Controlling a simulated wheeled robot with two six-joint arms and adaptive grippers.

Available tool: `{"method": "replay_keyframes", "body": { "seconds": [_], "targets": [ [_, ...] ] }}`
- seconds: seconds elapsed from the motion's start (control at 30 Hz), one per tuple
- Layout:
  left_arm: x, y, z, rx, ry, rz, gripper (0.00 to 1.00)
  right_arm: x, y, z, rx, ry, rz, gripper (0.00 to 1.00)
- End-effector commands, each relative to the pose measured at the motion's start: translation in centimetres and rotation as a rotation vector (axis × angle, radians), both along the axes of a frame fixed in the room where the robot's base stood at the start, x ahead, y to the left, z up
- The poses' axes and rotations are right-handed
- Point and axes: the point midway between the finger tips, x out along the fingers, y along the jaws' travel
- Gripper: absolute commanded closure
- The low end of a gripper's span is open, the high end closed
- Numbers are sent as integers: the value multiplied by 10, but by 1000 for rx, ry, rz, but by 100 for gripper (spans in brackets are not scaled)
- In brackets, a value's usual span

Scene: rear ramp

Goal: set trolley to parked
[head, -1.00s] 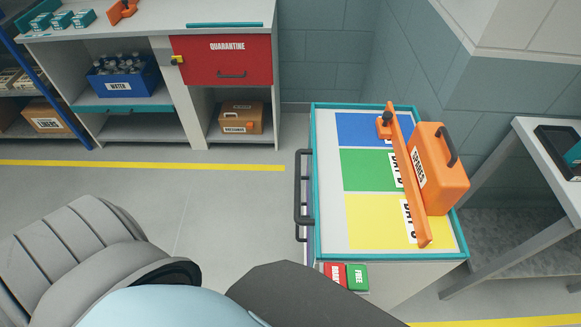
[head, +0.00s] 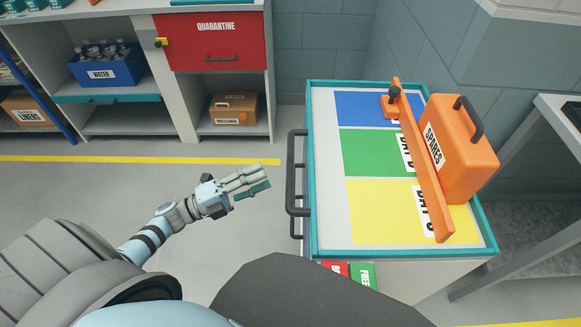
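The trolley (head: 315,170) stands at right, with a teal-rimmed top and a black handle (head: 292,175) on its left side. On its near side, below the rim, are a red pedal or tab (head: 335,268) and a green one (head: 362,275) lettered FREE. The red one's lettering and the lower parts of both are cut off by my own dark body part. The wheels are hidden. My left gripper (head: 262,178) is over the floor left of the handle, apart from it, pointing toward it. Its fingers look parted and empty. My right gripper is out of view.
An orange SPARES case (head: 460,150) and a long orange bar (head: 422,170) lie on the trolley top's coloured panels. A bench with a red QUARANTINE door (head: 215,45) stands at back left. A grey table (head: 545,120) is close at right. Floor left of the trolley is clear.

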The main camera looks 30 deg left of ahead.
Motion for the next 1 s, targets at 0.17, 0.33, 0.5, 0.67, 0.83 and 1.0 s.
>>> {"method": "replay_keyframes", "body": {
  "seconds": [0.17,0.33,0.5,0.67,0.83,1.0],
  "targets": [
    [38,-33,11,-5,0,3,64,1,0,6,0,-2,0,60],
    [61,-53,16,-4,1,4,64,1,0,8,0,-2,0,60],
    [67,-58,16,-3,5,4,64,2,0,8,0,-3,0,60],
    [66,-58,16,-3,5,4,65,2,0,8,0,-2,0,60],
    [66,-58,16,-4,6,4,92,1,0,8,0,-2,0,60],
    [66,-58,16,-4,6,4,100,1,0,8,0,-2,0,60]
  ]
}}
